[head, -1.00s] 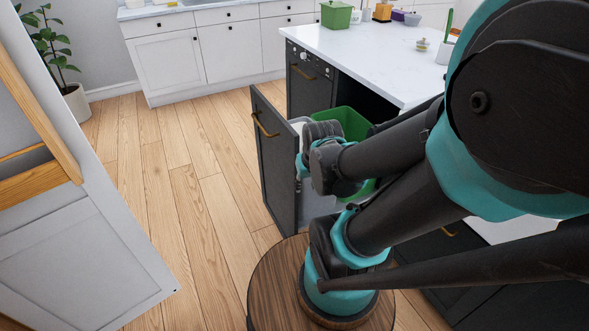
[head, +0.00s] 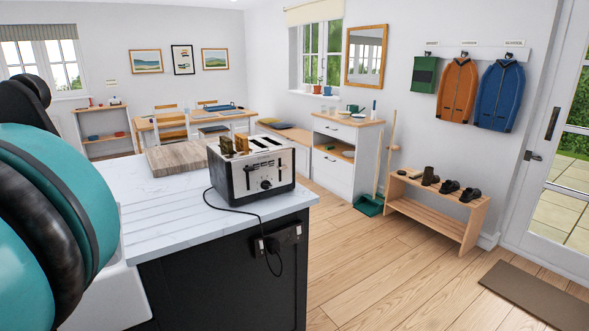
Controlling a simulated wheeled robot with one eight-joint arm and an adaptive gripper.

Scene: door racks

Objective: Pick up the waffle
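A steel and black toaster (head: 251,168) stands on the white worktop's corner. I cannot tell from here whether either is a waffle, and I see no other thing that is clearly one. Their lower parts are hidden in the toaster. My gripper is out of view; only a teal and black part of my arm fills the left edge.
A wooden board (head: 178,158) lies behind the toaster on the white worktop (head: 160,218). The toaster's cord (head: 238,211) hangs to a socket (head: 284,238) on the dark counter side. A shoe bench (head: 440,205) stands at the right wall. The floor (head: 385,260) between is clear.

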